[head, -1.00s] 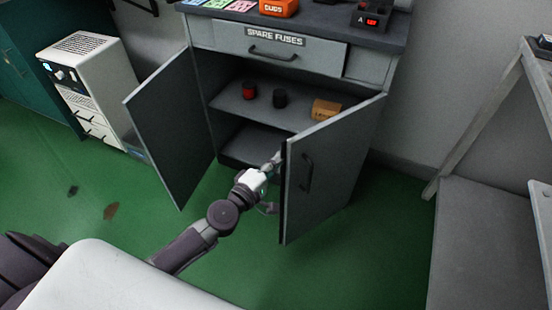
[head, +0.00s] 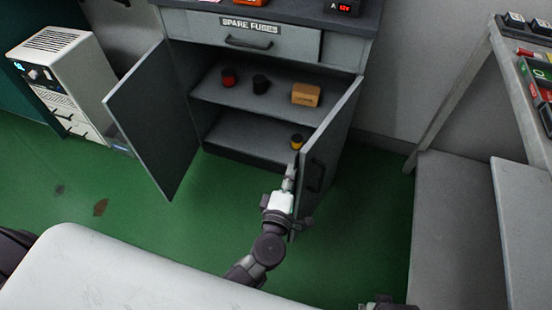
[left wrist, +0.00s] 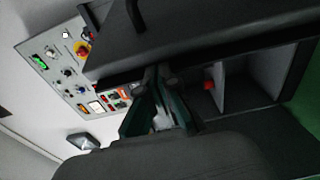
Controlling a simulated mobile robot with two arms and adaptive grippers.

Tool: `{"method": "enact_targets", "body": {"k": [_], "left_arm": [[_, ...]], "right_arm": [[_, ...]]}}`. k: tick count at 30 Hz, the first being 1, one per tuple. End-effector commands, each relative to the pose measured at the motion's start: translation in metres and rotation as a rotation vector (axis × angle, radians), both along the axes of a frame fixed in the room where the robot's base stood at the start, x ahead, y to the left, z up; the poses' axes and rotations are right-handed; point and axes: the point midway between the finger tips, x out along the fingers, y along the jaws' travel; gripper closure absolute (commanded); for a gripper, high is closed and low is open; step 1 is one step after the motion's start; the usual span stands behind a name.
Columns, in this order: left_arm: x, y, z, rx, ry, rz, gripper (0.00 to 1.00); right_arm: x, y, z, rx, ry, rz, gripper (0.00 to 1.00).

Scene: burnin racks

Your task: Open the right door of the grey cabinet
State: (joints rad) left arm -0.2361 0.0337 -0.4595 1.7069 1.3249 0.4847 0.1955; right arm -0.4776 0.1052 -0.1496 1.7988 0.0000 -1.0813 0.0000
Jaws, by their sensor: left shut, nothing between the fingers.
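The grey cabinet (head: 342,45) has both lower doors open. Its right door (head: 338,128) stands swung out toward me, with a dark bar handle (head: 316,175) on its outer face. The left door (head: 150,120) stands wide open. My left gripper (head: 291,172) is shut and empty, at the inner side of the right door's free edge; whether it touches the door is unclear. In the left wrist view, its fingers (left wrist: 160,108) lie close to a dark panel.
Shelves hold a red can (head: 228,78), a black can (head: 261,84), a tan box (head: 306,94) and a yellow-black item (head: 296,142). A white drawer unit (head: 62,75) stands left, a grey bench (head: 455,230) right. Green floor is open before the cabinet.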

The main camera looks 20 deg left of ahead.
Motion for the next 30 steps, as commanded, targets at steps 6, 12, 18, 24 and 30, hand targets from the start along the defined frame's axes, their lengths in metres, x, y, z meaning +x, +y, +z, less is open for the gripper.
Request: {"method": "enact_targets", "body": {"k": [6, 12, 18, 24, 30], "left_arm": [[-0.012, -0.042, -0.001, -0.002, 0.001, -0.003, 1.0], [-0.018, -0.073, -0.001, -0.001, 0.0, -0.003, 1.0], [-0.02, -0.087, 0.0, 0.001, -0.001, -0.003, 1.0], [-0.02, -0.09, 0.0, 0.002, -0.001, -0.003, 1.0], [-0.02, -0.089, 0.0, 0.002, -0.001, -0.004, 1.0]], "right_arm": [[-0.001, 0.0, -0.005, -0.001, 0.002, 0.001, 0.63], [0.0, 0.0, -0.002, 0.0, 0.001, 0.0, 0.63], [0.001, 0.001, 0.002, 0.001, -0.003, 0.0, 0.63], [0.002, 0.001, 0.003, 0.001, -0.005, 0.0, 0.63], [0.001, 0.001, 0.003, 0.001, -0.003, 0.0, 0.63]]}}
